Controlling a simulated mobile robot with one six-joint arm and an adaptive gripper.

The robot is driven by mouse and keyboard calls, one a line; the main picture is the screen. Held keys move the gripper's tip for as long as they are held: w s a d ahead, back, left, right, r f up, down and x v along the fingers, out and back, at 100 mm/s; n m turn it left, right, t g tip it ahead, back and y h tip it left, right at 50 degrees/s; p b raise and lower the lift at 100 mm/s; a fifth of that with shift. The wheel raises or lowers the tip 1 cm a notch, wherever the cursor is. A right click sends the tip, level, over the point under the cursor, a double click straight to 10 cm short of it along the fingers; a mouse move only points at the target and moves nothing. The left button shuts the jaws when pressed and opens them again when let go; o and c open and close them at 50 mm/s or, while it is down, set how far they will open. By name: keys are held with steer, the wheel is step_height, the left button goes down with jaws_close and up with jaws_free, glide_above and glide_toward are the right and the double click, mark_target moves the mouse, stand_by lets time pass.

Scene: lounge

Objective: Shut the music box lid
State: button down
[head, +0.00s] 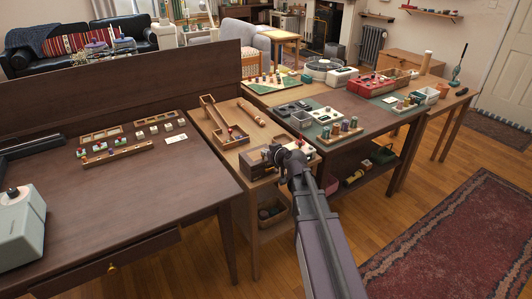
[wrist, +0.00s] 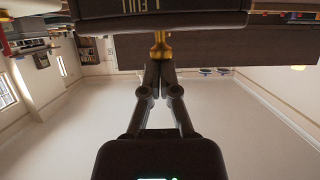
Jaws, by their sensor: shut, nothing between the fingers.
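The music box (head: 258,172) appears to be the dark brown wooden box at the near right corner of the middle table in the head view. My gripper (head: 276,154) is at its top and hides part of it, so the lid's angle is unclear there. In the wrist view my gripper (wrist: 159,66) is shut, with nothing between its fingers. Its tips are at or very near a small brass piece (wrist: 160,44). Above that piece is a dark panel with pale lettering (wrist: 130,8), possibly part of the box; contact cannot be told.
A wooden tray (head: 232,136) and a wooden rolling-pin-like piece (head: 251,113) lie behind the box. A taller dark table (head: 110,200) is at the left. Open floor (head: 205,262) lies in front.

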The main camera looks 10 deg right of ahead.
steer(key=shift+s+f, duration=0.15)
steer(key=shift+s, duration=0.2)
step_height(320, 180, up, 5)
steer(key=p, duration=0.5)
steer(key=s+d+f+b, duration=0.3)
steer(key=s+f+b, duration=0.1)
steer(key=s, duration=0.4)
steer(key=shift+s+f, duration=0.15)
steer(key=s+a+f+g, duration=0.7)
steer(key=s+f, duration=0.1)
steer(key=s+d+f+m+g+h, duration=0.2)
steer(key=s+f+m+g+h, duration=0.15)
steer(key=s+g, duration=0.4)
step_height(320, 180, up, 17)
steer(key=s+t+p, duration=0.1)
steer(key=t+p, duration=0.1)
steer(key=p, duration=1.4)
steer(key=shift+a+h, duration=0.25)
steer(key=shift+h, duration=0.2)
